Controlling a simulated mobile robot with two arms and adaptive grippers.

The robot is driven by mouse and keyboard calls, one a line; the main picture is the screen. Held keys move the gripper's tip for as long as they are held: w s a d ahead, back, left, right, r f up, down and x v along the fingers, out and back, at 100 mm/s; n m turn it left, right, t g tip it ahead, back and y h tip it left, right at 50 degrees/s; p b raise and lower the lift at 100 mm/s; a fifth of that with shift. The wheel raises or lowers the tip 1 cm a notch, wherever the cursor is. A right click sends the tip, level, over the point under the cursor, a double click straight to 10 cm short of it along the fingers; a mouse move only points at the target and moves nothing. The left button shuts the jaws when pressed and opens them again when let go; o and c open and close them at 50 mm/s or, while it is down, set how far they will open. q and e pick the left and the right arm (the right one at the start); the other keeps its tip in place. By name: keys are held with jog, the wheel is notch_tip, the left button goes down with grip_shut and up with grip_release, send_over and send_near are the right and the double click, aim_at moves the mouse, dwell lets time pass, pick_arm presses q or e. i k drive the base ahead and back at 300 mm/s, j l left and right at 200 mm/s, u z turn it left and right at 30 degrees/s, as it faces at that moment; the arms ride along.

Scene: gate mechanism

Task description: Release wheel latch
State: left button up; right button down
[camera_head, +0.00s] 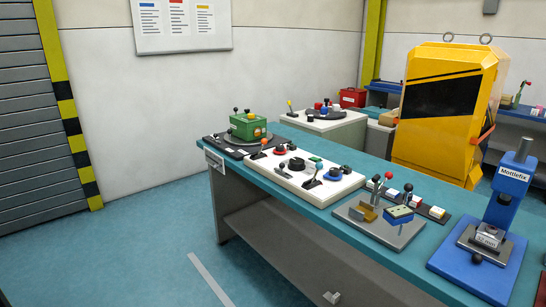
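I cannot tell which part is the wheel latch. A white control panel (304,181) lies on the teal workbench (224,170). It carries a red round knob (280,150), a black round knob (297,164), a blue round knob (333,175) and several levers. A green box with small levers (248,127) stands on a round base at the bench's far left end. Neither of my grippers is in view.
On the bench's right side are a metal plate with levers (372,225) and a blue press (505,190). A yellow cabinet (445,110) stands behind. A small pale fitting (332,297) shows low at the bench front. The floor (150,250) at left is clear.

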aim_at(282, 165)
jog(key=i+j+z, duration=0.1)
jog(key=i+j, duration=1.85)
jog(key=i+l, duration=0.05)
jog(key=i, duration=0.05)
